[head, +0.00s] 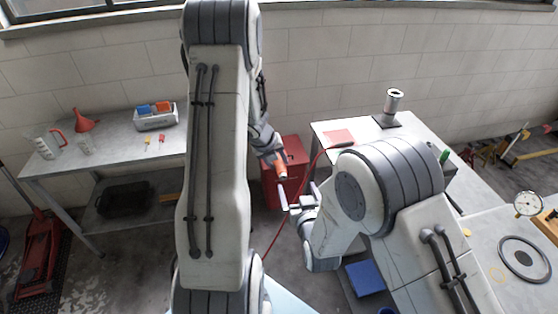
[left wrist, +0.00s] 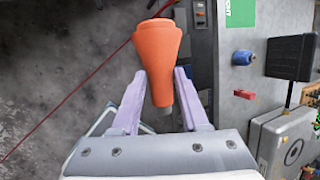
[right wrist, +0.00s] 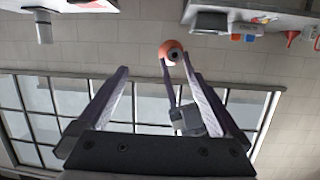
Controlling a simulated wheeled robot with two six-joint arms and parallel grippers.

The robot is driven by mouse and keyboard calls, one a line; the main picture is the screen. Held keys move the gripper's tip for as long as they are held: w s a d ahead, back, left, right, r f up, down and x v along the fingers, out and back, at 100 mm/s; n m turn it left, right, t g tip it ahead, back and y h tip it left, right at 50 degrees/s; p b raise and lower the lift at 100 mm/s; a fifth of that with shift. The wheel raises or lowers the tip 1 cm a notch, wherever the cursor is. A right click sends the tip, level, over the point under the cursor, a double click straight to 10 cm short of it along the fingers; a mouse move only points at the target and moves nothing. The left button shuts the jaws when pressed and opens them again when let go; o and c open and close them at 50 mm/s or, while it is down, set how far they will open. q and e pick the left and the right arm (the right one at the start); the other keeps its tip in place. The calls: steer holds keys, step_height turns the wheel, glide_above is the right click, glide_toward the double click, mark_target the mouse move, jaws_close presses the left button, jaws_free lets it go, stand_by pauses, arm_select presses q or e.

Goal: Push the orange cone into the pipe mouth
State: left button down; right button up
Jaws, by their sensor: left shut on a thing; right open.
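The orange cone (head: 281,170) is held in my left gripper (head: 277,160), above the floor between the two tables. In the left wrist view the cone (left wrist: 157,50) sits between the purple fingers, its wide end pointing away from the palm. The right wrist view shows the cone (right wrist: 173,50) end-on with a dark centre. My right gripper (head: 300,200) is open and empty, just below and right of the cone in the head view. The pipe mouth (head: 395,93) tops a short metal pipe on a dark base on the right table, apart from both grippers.
A red cabinet (head: 291,165) stands behind the cone in the head view. A red hose (head: 318,160) runs past it. The left table (head: 110,165) holds a grey bin (head: 156,120) and a red funnel (head: 84,121).

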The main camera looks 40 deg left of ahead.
mark_target(283, 175)
steer(key=w+a+f, duration=0.1)
steer(key=a, duration=0.1)
steer(key=w+a+f+t+y, duration=0.1)
steer(key=w+a, duration=0.1)
steer(key=a, duration=0.1)
steer(key=w+a+f+y, duration=0.1)
steer(key=a, duration=0.2)
steer(key=shift+w+n+t, duration=0.15)
steer(key=shift+n+t, duration=0.15)
steer(key=shift+t, duration=0.1)
stand_by(0.7)
jaws_close()
arm_select(q)
steer(key=shift+c, duration=1.7)
jaws_free()
arm_select(e)
steer(key=shift+r, duration=0.1)
arm_select(q)
steer(key=shift+r, duration=0.1)
